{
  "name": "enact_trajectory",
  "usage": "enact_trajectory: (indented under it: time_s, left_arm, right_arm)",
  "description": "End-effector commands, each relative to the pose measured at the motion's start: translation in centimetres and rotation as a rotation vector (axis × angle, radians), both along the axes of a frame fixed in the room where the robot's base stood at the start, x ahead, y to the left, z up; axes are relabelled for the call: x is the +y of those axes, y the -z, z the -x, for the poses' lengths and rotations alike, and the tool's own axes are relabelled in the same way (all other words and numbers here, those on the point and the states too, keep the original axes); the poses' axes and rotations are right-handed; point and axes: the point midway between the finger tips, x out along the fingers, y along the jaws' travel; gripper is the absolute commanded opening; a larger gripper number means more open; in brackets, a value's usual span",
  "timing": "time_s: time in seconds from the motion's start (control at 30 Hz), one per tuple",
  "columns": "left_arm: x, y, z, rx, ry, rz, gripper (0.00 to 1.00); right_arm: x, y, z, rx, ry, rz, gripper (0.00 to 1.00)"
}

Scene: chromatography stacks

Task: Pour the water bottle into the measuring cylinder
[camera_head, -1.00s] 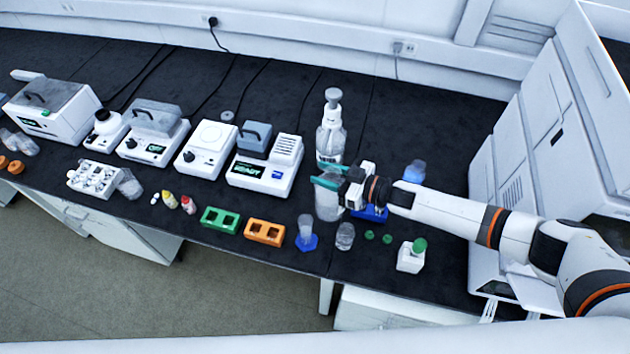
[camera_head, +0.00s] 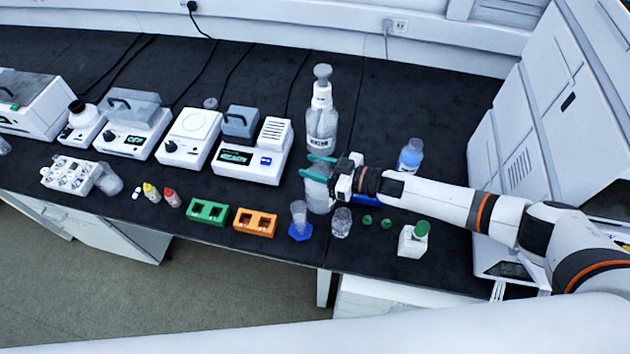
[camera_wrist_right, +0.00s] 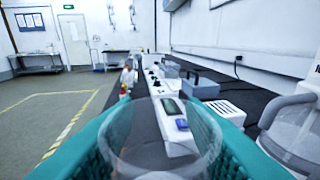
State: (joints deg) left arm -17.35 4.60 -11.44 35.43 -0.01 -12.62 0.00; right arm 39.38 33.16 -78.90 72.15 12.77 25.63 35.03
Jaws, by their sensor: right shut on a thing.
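The measuring cylinder (camera_head: 299,218) is clear and stands upright on a blue base at the bench front. My right gripper (camera_head: 319,167) is just behind and slightly right of it, with teal fingers shut on a clear vessel (camera_head: 317,195). In the right wrist view the vessel's open round rim (camera_wrist_right: 165,150) shows between the fingers. I cannot tell whether it is the water bottle, whether it touches the bench, or how much liquid it holds. A bottle with blue liquid (camera_head: 410,157) stands behind my right forearm. My left gripper is not in view.
A tall dispenser bottle (camera_head: 321,125) stands close behind the gripper. Orange (camera_head: 254,222) and green racks (camera_head: 207,211) are left. A large white instrument (camera_head: 530,120) bounds the right.

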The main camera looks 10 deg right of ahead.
Motion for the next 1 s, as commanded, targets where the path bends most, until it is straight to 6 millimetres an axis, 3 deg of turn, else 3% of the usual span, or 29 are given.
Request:
enact_trajectory:
  time_s: [0.03, 0.1, 0.33, 1.0]
  left_arm:
    - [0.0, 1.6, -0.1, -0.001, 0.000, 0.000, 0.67]
    - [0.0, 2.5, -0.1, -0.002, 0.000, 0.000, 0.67]
    - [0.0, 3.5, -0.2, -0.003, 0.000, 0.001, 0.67]
    - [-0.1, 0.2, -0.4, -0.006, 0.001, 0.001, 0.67]
  right_arm:
    - [0.1, 1.3, -0.1, -0.003, -0.001, -0.004, 0.00]
    - [0.1, 2.3, -0.1, -0.003, -0.001, -0.004, 0.00]
    - [0.1, 3.3, -0.1, -0.004, -0.001, -0.003, 0.00]
    - [1.5, 2.0, 1.2, -0.152, -0.001, 0.159, 0.00]
